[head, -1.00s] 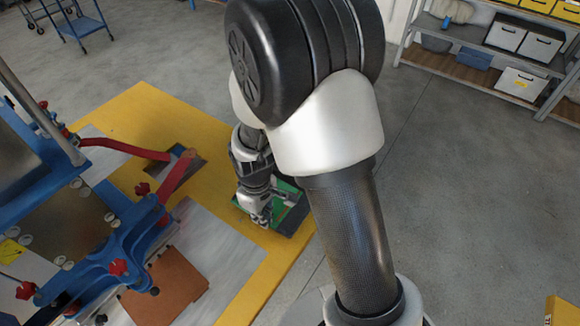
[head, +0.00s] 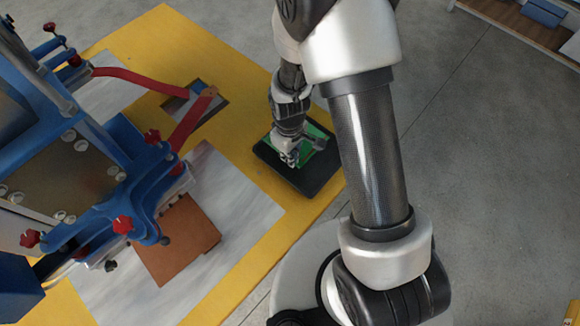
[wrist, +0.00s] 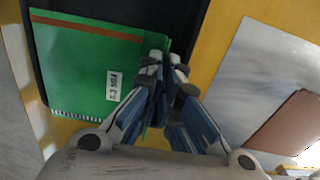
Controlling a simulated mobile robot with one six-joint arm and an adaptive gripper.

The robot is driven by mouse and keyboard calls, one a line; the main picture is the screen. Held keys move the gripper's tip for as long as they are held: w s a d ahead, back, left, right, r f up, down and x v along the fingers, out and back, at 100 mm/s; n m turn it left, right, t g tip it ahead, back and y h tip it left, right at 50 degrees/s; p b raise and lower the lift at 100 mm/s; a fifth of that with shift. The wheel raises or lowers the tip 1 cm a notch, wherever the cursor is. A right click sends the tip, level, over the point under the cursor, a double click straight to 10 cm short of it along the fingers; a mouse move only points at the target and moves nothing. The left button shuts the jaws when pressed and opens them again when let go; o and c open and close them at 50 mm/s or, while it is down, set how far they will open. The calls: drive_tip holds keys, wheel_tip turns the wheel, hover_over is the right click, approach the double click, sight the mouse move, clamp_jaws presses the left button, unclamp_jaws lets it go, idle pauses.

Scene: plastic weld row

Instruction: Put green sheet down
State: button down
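The green sheet (head: 318,135) is over the black tray (head: 296,180) on the yellow table. In the wrist view the sheet (wrist: 85,65) has a brown stripe, a small white label and a toothed lower edge. It overhangs the lower edge of the black tray (wrist: 205,50). My gripper (head: 290,158) is over the tray, pointing down. In the wrist view its fingers (wrist: 165,62) are close together on the sheet's right edge, with a bit of green showing between them. I cannot tell whether the sheet touches the tray floor.
A blue machine (head: 110,190) with red arms (head: 135,76) stands at the left. A brown sheet (head: 178,240) lies on a grey plate (head: 235,195) beside it. A dark rectangular patch (head: 200,105) lies behind. Open floor is at the right, with a shelf (head: 515,25) far back.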

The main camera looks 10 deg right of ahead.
sight(290, 171)
drive_tip(key=shift+f+b, duration=0.85)
drive_tip(key=shift+f, duration=2.25)
drive_tip(key=shift+f, duration=0.2)
drive_tip(key=c, duration=2.1)
unclamp_jaws()
drive_tip(key=shift+r, duration=0.1)
